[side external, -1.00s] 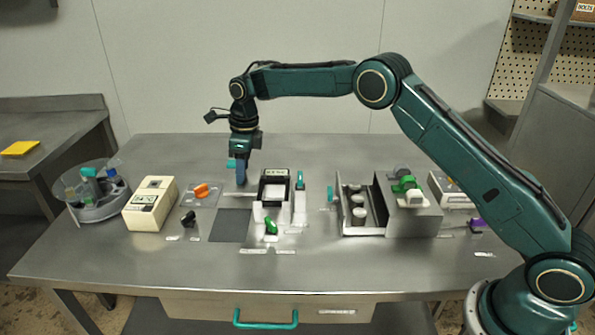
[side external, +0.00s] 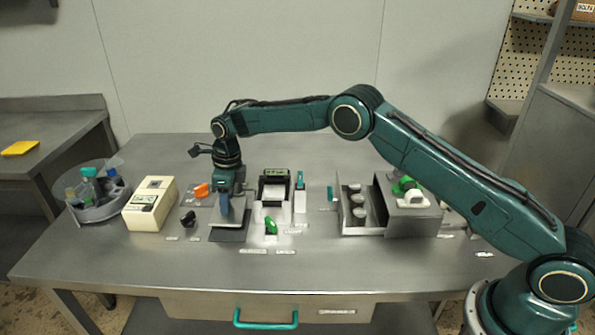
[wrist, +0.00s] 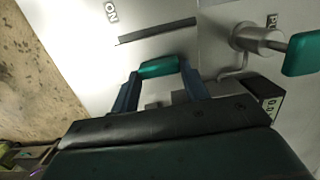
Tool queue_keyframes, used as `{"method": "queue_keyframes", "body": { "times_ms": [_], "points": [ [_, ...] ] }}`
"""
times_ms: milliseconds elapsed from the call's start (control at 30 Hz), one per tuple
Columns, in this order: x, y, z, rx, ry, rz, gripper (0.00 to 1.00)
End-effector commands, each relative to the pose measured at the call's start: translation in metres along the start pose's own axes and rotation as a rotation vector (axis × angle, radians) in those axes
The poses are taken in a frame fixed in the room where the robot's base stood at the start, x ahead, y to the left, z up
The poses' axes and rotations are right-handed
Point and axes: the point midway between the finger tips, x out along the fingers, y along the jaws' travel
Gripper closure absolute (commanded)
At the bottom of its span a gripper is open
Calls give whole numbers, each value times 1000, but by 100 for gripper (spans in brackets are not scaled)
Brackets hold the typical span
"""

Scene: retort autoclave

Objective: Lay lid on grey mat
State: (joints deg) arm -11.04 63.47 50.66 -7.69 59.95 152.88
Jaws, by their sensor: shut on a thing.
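The lid (side external: 236,219) is a flat pale metal plate with a teal bar handle, which shows in the wrist view (wrist: 160,67). My gripper (wrist: 162,78) is shut on this handle, with one blue finger at each end. In the side view, my gripper (side external: 226,206) is low over the grey mat (side external: 228,237). The lid covers the rear of the mat, and a dark front strip of mat stays visible. I cannot tell whether the lid touches the mat. My wrist and fingers hide part of the lid.
The front of the table is clear.

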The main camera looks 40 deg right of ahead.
Motion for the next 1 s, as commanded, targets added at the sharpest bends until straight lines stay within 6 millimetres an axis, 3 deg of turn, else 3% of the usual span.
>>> {"method": "queue_keyframes", "body": {
  "times_ms": [233,600,1000],
  "points": [
    [4,0,0,-1,-2,-1,90],
    [38,0,-4,0,-1,-1,90],
    [41,0,-4,0,-3,-2,90]
  ]
}}
